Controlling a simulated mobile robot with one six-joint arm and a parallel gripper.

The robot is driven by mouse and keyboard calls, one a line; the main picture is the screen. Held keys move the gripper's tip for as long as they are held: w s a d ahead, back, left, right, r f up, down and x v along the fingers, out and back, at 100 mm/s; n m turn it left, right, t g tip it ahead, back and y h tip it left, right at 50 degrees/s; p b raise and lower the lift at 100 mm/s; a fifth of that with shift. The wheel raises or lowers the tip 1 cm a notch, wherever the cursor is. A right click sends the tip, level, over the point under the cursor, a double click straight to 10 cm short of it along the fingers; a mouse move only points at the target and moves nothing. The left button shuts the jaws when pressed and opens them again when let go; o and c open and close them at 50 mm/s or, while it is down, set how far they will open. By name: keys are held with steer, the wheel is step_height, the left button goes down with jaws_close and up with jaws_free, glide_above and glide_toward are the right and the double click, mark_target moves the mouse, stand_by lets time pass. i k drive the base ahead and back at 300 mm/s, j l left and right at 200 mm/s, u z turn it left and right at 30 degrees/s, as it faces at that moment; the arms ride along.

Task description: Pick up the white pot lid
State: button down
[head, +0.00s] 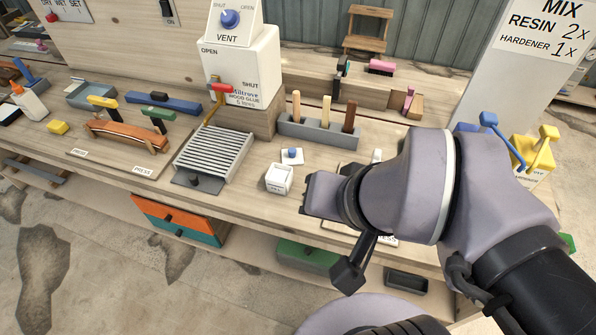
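The white pot lid (291,158) is a small square white piece with a round blue knob. It lies flat on the wooden bench just behind a small white open-topped pot (279,179). The lid and the pot appear apart. My gripper (313,194) is low over the bench, to the right of the pot and nearer the front than the lid. It does not touch the lid. Its fingers are seen from behind and partly hidden by my wrist, so their opening does not show. My arm also hides the bench to the right.
A grey block with upright wooden handles (318,134) stands behind the lid. A ribbed grey rack (214,156) lies left, below the white glue container (243,75) and its tap. Blue and yellow handled items (531,150) stand right of my arm.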

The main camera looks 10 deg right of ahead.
mark_target(292, 155)
steer(key=i+j+z, duration=0.35)
steer(key=j+z, duration=0.15)
steer(key=i+j+z, duration=0.1)
steer(key=j+z, duration=0.15)
steer(key=j, duration=0.2)
steer(key=i+j+z, duration=0.1)
steer(key=j+z, duration=0.15)
steer(key=j, duration=0.15)
